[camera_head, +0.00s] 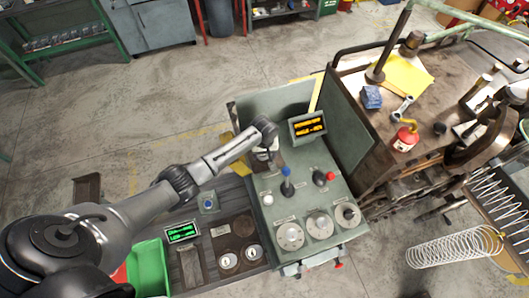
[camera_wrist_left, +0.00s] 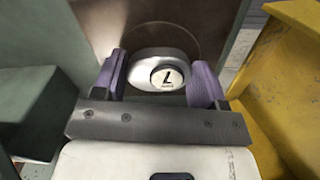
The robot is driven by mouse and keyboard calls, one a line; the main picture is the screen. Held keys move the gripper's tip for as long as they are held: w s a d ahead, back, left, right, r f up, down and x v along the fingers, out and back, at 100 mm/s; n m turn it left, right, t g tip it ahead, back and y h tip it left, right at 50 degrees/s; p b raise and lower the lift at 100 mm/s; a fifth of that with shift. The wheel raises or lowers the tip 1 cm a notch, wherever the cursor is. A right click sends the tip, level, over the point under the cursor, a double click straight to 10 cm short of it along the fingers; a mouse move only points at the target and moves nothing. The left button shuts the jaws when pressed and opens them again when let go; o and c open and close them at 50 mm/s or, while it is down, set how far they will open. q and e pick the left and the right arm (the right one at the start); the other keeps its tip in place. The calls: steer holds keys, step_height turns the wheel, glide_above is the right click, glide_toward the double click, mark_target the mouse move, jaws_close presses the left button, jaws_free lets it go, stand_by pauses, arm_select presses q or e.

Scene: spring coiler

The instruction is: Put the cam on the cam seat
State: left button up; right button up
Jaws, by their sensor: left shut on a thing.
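My left gripper (camera_head: 265,152) is over the upper left part of the grey-green control console (camera_head: 335,190). In the left wrist view, its two purple fingers (camera_wrist_left: 163,80) are shut on the cam (camera_wrist_left: 150,58), a rounded metal piece with a white round face marked 7. A brown, round-edged surface (camera_wrist_left: 190,18) lies just beyond the cam; it may be the cam seat, but I cannot tell whether they touch. In the head view the gripper and arm mostly hide this spot. My right gripper is not in view.
The console carries a blue-topped lever (camera_head: 286,186), a red-knobbed lever (camera_head: 330,176), dials (camera_head: 319,224) and an orange display (camera_head: 308,125). Two more round-faced pieces (camera_head: 228,260) sit on the dark bench left of it. In the wrist view a yellow part (camera_wrist_left: 290,70) stands close at right.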

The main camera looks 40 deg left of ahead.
arm_select(q)
steer(key=shift+f, duration=0.2)
steer(key=o, duration=1)
step_height(320, 180, up, 12)
steer(key=shift+r, duration=0.25)
